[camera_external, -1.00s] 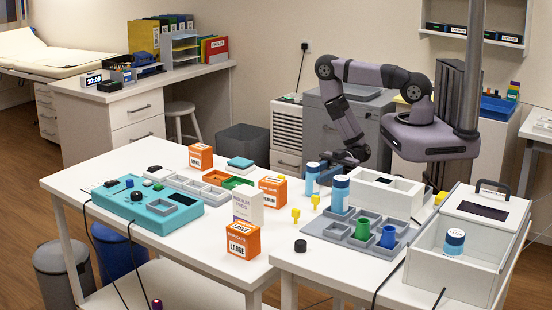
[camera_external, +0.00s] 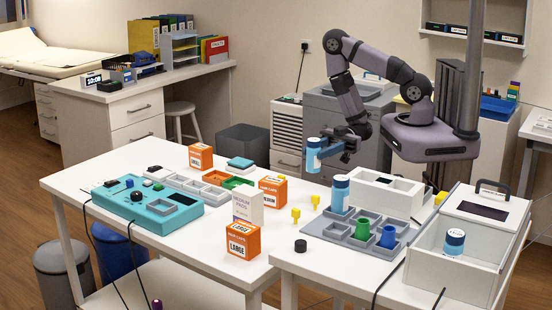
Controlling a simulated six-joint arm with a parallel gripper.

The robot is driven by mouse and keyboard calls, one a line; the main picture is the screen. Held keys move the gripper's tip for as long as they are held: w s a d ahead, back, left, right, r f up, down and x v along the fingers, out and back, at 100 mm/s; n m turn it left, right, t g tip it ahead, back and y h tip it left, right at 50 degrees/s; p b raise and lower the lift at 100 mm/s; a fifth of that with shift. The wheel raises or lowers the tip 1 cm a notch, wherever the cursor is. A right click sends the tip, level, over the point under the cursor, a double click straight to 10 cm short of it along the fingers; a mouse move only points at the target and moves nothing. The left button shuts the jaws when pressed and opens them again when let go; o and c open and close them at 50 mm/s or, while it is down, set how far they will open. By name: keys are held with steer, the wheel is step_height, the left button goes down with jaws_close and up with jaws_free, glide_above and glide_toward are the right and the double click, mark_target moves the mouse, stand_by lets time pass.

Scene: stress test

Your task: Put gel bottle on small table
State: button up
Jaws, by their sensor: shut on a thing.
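My gripper (camera_external: 327,151) is shut on a blue-and-white bottle (camera_external: 314,158) and holds it upright in the air above the back of the white tables. Whether its label says gel is too small to read. A similar bottle (camera_external: 340,194) stands at the grey compartment tray (camera_external: 316,226). Another one (camera_external: 454,242) stands in the open white box (camera_external: 425,266). The long white table (camera_external: 110,254) is at left, and a smaller white table (camera_external: 330,275) adjoins it at right.
Green and blue cups (camera_external: 363,229) sit in the tray. A white box with openings (camera_external: 384,190) stands behind it. Orange boxes (camera_external: 243,240), a white carton (camera_external: 247,206) and small yellow pieces (camera_external: 295,215) stand on the long table. A black cap-like piece (camera_external: 300,246) lies at the smaller table's left edge.

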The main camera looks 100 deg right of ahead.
steer(key=shift+r+p, duration=0.75)
steer(key=shift+r, duration=0.4)
